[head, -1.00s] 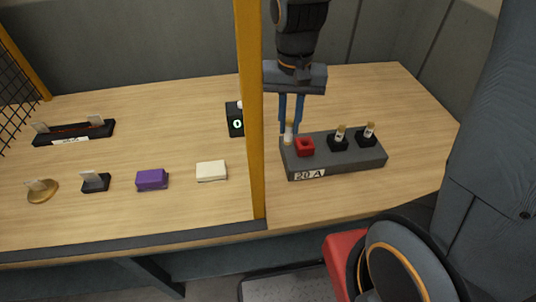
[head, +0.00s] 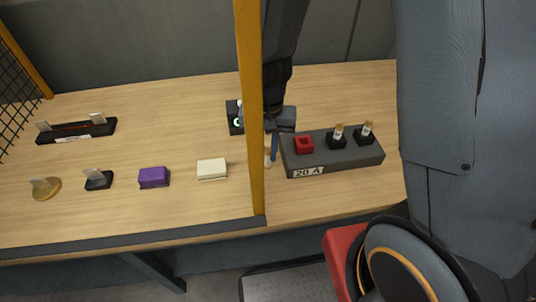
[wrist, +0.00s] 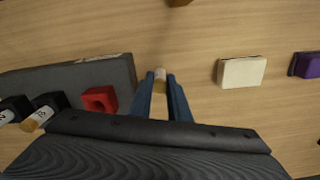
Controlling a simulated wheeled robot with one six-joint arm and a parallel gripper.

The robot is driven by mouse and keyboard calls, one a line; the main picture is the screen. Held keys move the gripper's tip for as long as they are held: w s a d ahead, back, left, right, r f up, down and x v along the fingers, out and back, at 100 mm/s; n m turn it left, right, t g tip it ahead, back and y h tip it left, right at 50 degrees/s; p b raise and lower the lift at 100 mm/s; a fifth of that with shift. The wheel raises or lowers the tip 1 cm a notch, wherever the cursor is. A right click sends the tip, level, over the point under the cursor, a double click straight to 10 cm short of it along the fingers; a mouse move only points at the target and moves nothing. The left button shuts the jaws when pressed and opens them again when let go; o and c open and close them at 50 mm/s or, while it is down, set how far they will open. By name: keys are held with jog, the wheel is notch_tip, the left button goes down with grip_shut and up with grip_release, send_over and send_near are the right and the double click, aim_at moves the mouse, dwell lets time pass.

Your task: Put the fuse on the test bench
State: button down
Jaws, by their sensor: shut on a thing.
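My gripper (wrist: 163,95) is shut on a fuse (wrist: 160,78), a small pale cylinder with a tan end, held between the blue fingertips. In the head view the fuse (head: 267,160) shows beside the yellow post, left of a grey fuse block marked 20 A (head: 333,165). The post hides part of my gripper. Two more fuses (head: 338,131) (head: 366,128) stand in black sockets on the block, next to a red socket (head: 304,144) that looks empty. A long black holder with two upright clips and a red strip (head: 76,130) lies at the back left; its label is unreadable.
The yellow post (head: 250,110) stands between my gripper and the left side. A white block (head: 212,169), purple block (head: 153,177), black clip (head: 98,180) and brass-coloured disc (head: 45,188) line the front left. Wood between rows is clear.

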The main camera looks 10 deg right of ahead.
aim_at(268, 149)
jog(key=shift+f, duration=0.95)
jog(key=shift+f, duration=0.15)
jog(key=c, duration=1.7)
grip_release()
jog(key=shift+o, duration=0.2)
notch_tip(268, 149, up, 11)
jog(key=shift+w+r+b, duration=0.1)
jog(key=shift+b, duration=0.2)
jog(key=shift+d+r, duration=0.15)
jog(key=shift+r, duration=0.35)
jog(key=s+d+n, duration=0.3)
jog(key=s+d, duration=0.3)
jog(key=d, duration=0.4)
jog(key=shift+s+d+r, duration=0.15)
jog(key=shift+s+d, duration=0.15)
jog(key=shift+s, duration=0.05)
